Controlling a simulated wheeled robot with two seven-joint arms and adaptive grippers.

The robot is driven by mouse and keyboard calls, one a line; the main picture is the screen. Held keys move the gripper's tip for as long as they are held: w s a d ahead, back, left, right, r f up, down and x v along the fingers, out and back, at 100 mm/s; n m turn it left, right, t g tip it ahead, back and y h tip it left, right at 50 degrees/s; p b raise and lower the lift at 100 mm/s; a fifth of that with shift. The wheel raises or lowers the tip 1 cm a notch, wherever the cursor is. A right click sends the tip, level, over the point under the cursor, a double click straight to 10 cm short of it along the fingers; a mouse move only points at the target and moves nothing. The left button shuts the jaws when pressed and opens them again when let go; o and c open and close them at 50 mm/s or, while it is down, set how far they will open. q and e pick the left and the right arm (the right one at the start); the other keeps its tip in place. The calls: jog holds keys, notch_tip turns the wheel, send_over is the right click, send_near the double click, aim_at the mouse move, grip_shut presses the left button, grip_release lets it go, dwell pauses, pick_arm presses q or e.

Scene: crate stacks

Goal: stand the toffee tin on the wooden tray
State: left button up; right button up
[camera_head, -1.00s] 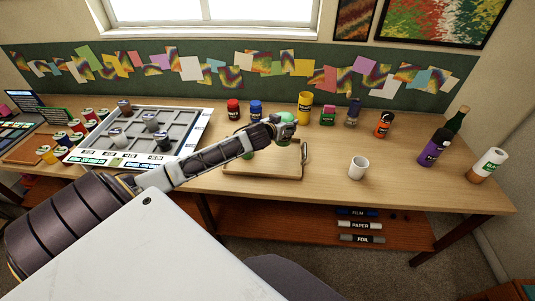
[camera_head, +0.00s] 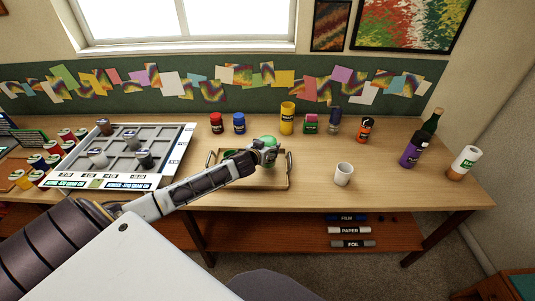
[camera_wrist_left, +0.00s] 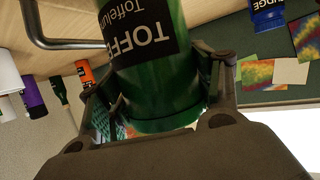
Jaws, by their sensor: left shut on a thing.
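The toffee tin is a green cylinder with a dark label; its light green top (camera_head: 267,141) shows in the head view and its side (camera_wrist_left: 165,90) fills the middle of the left wrist view. My left gripper (camera_head: 268,153) is shut on it, one finger on each side. The wooden tray (camera_head: 262,187) lies on the table under the gripper, and its metal handle (camera_wrist_left: 66,43) shows close beside the tin in the wrist view. The tin's foot is hidden, so I cannot tell if it touches the tray. My right gripper is not in view.
A small green thing (camera_head: 231,154) is at the tray's left side, partly behind my arm. A white cup (camera_head: 343,174) stands right of the tray. Red (camera_head: 216,123), blue (camera_head: 239,123) and yellow (camera_head: 287,118) containers stand behind. A grey sectioned rack (camera_head: 130,155) is at left.

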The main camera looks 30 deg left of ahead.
pick_arm(q)
jog(key=shift+f, duration=1.85)
jog(key=shift+f, duration=0.1)
jog(key=o, duration=1)
jog(key=shift+o, duration=0.2)
jog(key=v, duration=1.2)
